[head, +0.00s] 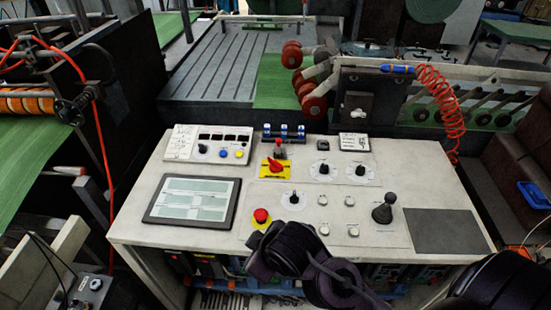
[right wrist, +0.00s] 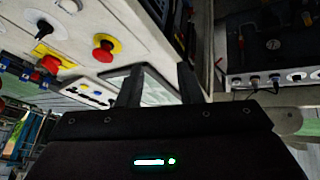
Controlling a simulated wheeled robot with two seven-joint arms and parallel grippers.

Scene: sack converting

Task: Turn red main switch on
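The red main switch (head: 275,166) is a rotary handle on a yellow plate, near the middle of the console top. Its handle lies diagonally; I cannot read its marked position. In the right wrist view the switch (right wrist: 51,63) is small at the left. My right arm comes in from the lower right over the console's front edge, its gripper hidden in the head view. In the right wrist view the right gripper (right wrist: 158,85) is open and empty, its two dark fingers apart, away from the switch. My left gripper is not in view.
A red emergency stop (head: 261,216) on a yellow collar stands in front of the switch. A tablet screen (head: 192,200) lies to the left, a black joystick (head: 383,209) to the right.

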